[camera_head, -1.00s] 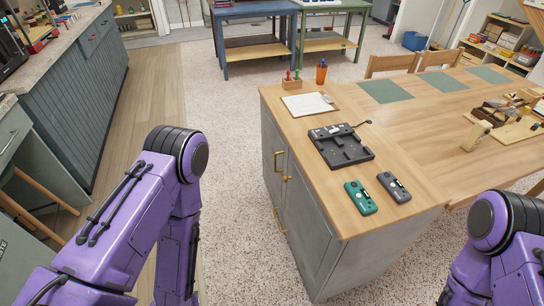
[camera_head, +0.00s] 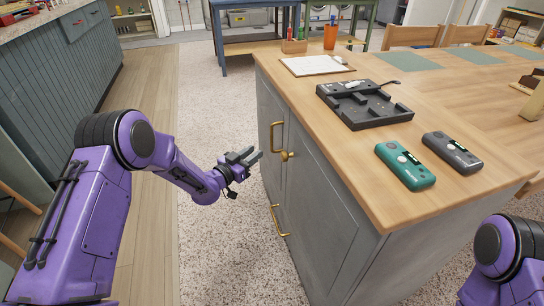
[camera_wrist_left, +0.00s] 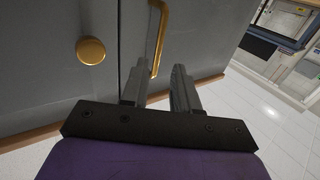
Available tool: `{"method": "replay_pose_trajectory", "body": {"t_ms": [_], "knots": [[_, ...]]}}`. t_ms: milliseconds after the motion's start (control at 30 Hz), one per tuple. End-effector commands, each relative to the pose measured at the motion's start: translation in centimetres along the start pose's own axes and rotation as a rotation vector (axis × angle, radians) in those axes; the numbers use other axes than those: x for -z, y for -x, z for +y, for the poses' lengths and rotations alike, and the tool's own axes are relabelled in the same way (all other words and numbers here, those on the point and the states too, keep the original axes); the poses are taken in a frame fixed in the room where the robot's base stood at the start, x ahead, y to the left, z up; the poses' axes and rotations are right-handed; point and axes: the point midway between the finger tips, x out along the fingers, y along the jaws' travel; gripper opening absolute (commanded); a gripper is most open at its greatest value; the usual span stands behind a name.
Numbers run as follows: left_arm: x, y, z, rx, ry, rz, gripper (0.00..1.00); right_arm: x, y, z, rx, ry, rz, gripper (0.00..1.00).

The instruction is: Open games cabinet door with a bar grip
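The grey cabinet (camera_head: 325,205) has two doors facing left in the head view, both looking closed. An upright brass bar grip (camera_head: 274,137) is on the farther door near the seam. A round brass knob (camera_head: 288,155) sits beside it, and a lower brass bar (camera_head: 277,220) is further down. My left gripper (camera_head: 251,157) is open and empty, just in front of the doors. In the left wrist view, the bar grip (camera_wrist_left: 160,38) shows beyond my left fingertips (camera_wrist_left: 157,76), and the knob (camera_wrist_left: 90,50) is left of them. No contact is visible. My right gripper is out of view.
The wooden cabinet top (camera_head: 300,100) carries a black tray (camera_head: 363,105), a green device (camera_head: 405,165), a dark grey device (camera_head: 451,152) and a clipboard (camera_head: 315,66). Carpet (camera_head: 220,100) left of the cabinet is clear. A blue-grey counter (camera_head: 60,90) stands at the left.

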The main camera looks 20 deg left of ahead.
Motion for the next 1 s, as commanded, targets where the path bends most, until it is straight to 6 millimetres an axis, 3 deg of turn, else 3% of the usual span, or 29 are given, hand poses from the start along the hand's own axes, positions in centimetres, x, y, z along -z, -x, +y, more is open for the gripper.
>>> {"method": "replay_pose_trajectory", "body": {"t_ms": [500,867,967,1000], "knots": [[0.1,-9.6,0.0,-0.004,-0.003,0.004,0.29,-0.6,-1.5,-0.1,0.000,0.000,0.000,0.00],[0.2,-10.4,0.0,-0.002,0.000,0.002,0.29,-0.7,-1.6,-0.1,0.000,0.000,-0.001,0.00],[0.2,-10.4,0.0,-0.002,0.000,0.002,0.00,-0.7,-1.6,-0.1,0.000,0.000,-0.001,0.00],[0.2,-10.4,0.0,-0.002,0.000,0.002,0.00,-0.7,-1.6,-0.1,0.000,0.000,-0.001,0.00]]}}
